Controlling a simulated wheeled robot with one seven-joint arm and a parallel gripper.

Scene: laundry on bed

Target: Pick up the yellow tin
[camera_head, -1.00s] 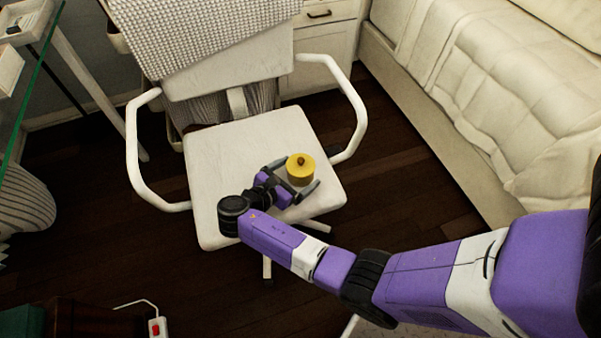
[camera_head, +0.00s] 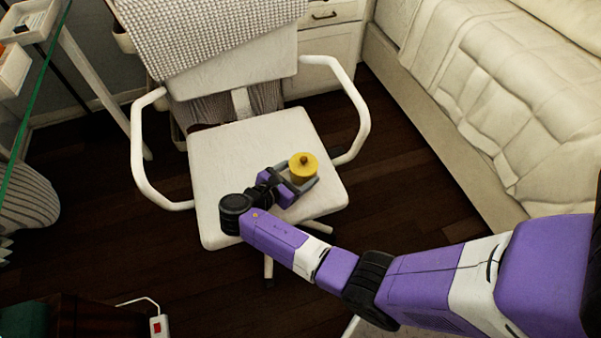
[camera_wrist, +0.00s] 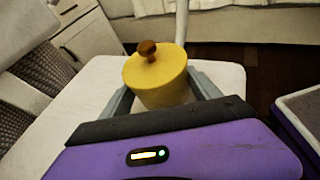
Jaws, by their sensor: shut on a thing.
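The yellow tin (camera_head: 303,168) is a short round tin with a small brown knob on its lid. It is at the right part of the white chair seat (camera_head: 225,165). My gripper (camera_head: 297,176) reaches it from the left and is shut on it, one finger on each side. In the wrist view the tin (camera_wrist: 158,78) is upright between the two grey fingers (camera_wrist: 160,92), with the seat (camera_wrist: 220,76) around it. I cannot tell whether its base touches the seat.
The chair has white armrests (camera_head: 362,110) on both sides and a knitted grey blanket (camera_head: 205,38) over its back. A bed (camera_head: 500,110) stands at the right. A white drawer cabinet (camera_head: 330,50) is behind the chair. Dark wooden floor (camera_head: 410,190) is open between chair and bed.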

